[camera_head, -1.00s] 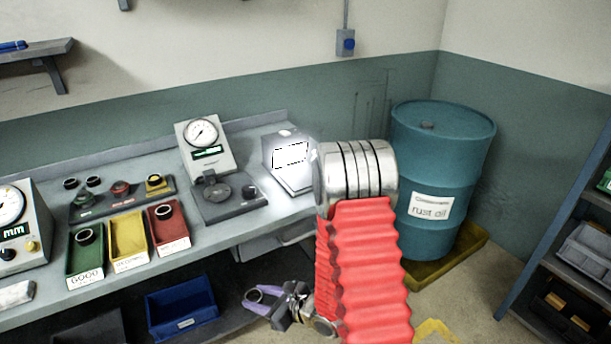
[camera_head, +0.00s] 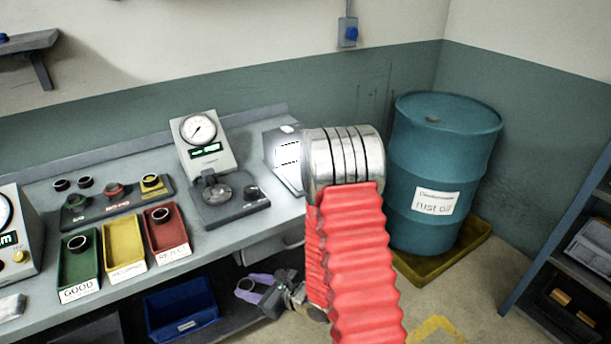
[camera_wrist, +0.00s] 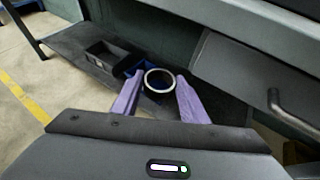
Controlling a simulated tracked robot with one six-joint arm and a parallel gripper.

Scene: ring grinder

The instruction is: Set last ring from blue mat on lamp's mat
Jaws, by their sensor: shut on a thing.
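My gripper (camera_head: 259,291), with purple fingers, hangs low in front of the bench in the head view. In the wrist view my gripper (camera_wrist: 158,98) is shut on a metal ring (camera_wrist: 147,84), whose open bore faces the camera. The ring is small and hard to make out in the head view. The lit lamp (camera_head: 285,155) stands at the right end of the bench, partly behind my red-sleeved arm. I cannot make out the lamp's mat or the blue mat.
The bench (camera_head: 226,238) carries a dial gauge (camera_head: 207,148), a rack of rings (camera_head: 118,203), and green, yellow and red trays; the green and red trays hold rings. A blue bin (camera_head: 182,308) sits on the shelf below. A rust oil drum (camera_head: 445,165) stands right of my arm.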

